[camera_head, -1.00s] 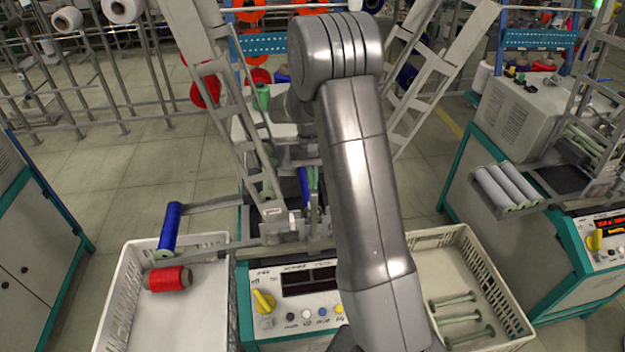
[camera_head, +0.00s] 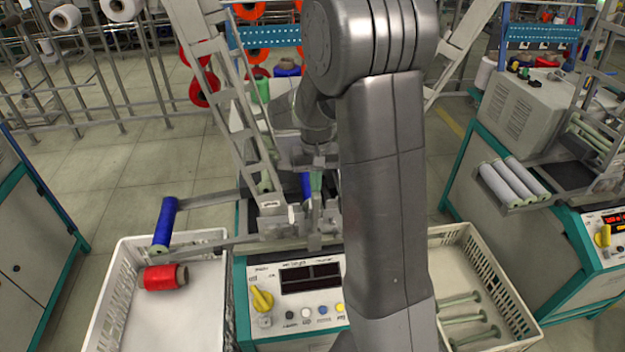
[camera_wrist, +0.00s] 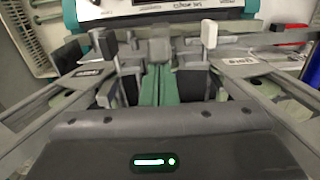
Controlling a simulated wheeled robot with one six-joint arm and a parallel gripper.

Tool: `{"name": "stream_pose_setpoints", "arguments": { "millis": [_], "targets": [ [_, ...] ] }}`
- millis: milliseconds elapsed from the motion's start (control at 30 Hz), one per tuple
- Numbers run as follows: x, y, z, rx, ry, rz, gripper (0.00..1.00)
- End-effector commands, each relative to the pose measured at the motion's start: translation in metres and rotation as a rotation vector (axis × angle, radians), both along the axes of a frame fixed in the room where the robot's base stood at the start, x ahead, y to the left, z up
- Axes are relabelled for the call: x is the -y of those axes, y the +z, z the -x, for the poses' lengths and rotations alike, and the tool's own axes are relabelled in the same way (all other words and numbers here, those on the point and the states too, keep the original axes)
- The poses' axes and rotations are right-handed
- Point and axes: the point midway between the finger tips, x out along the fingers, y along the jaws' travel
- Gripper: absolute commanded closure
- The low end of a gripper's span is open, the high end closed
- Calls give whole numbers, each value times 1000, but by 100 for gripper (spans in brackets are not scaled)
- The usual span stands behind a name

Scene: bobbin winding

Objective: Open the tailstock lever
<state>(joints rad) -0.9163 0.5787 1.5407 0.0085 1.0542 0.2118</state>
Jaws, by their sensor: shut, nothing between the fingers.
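The winder's grey tailstock area lies just above the control panel (camera_head: 297,280). A white-tipped upright lever (camera_head: 294,214) stands there; it shows right of centre in the wrist view (camera_wrist: 208,36). I cannot be sure it is the tailstock lever. In the head view my gripper (camera_head: 316,195) is partly hidden by my arm.
A white crate (camera_head: 222,240) at left holds a red bobbin (camera_head: 160,277); a blue bobbin (camera_head: 165,222) is beside its far edge. A crate (camera_head: 500,290) at right holds several green empty bobbins. Slanted ladder-like frames (camera_head: 225,100) flank the work area closely.

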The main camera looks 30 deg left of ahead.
Motion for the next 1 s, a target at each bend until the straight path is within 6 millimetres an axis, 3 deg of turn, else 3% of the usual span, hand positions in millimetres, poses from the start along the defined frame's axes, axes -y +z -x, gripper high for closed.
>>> {"name": "stream_pose_setpoints", "arguments": {
  "millis": [33, 500, 1000],
  "targets": [
    [5, -8, 7, 23, 2, -19, 100],
    [41, -18, 49, 229, 2, -194, 100],
    [58, -27, 69, 240, 0, -201, 100]
  ]
}}
